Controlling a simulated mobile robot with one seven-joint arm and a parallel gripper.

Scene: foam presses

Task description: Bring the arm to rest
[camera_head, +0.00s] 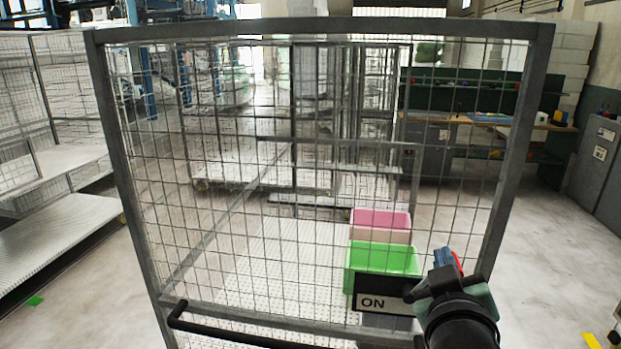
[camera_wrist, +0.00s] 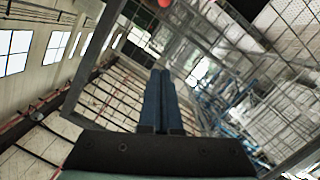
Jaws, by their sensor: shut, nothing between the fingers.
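My gripper (camera_head: 446,257) is at the lower right in the head view, in front of the mesh cage and just right of the green box. In the wrist view my gripper (camera_wrist: 160,75) shows its two blue fingers pressed side by side, with nothing between them. The wrist view looks up towards the windows and roof.
A wire mesh cage (camera_head: 320,30) with a grey frame stands straight ahead. Grey shelving (camera_head: 50,245) stands at left. Open floor (camera_head: 555,255) lies at right.

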